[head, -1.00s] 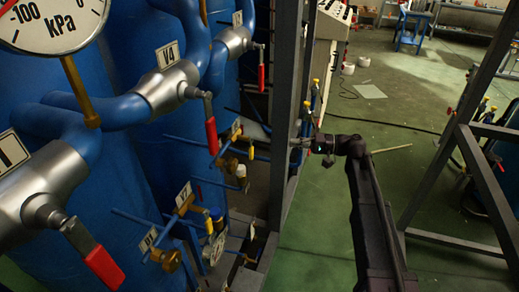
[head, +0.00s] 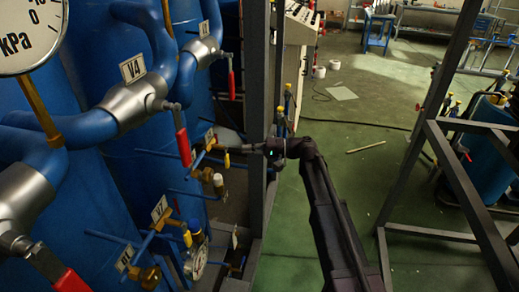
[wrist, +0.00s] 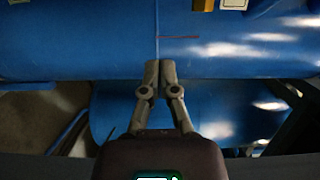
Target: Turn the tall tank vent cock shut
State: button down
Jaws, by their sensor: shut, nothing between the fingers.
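My gripper (head: 232,149) reaches left past the dark upright post, its fingers at a tagged brass cock (head: 207,143) with a yellow handle (head: 227,160). The fingers are together and empty; I cannot tell whether they touch the cock. In the wrist view the gripper (wrist: 159,68) is shut in front of a blue tank (wrist: 60,45), with a thin blue pipe (wrist: 157,18) just beyond the tips. Lower left, another yellow-handled cock (head: 160,222) sits by a V7 tag (head: 159,208). The tag beside my gripper is too small to read, so I cannot tell which cock is the vent.
Large silver valves with red levers, one tagged V4 (head: 132,68), stand to the left. A pressure gauge (head: 30,35) is at the upper left. The dark post (head: 256,70) stands close to my arm. A second frame (head: 405,180) is at right, with open green floor between.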

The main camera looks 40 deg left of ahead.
aim_at(227, 157)
jog(key=shift+s+a, duration=0.15)
jog(key=shift+s, duration=1.2)
jog(key=shift+s+a, duration=0.15)
jog(key=shift+s, duration=1.2)
jog(key=shift+s+d+f, duration=0.15)
jog(key=shift+s+d, duration=0.1)
jog(key=shift+s, duration=0.25)
jog(key=shift+w, duration=0.1)
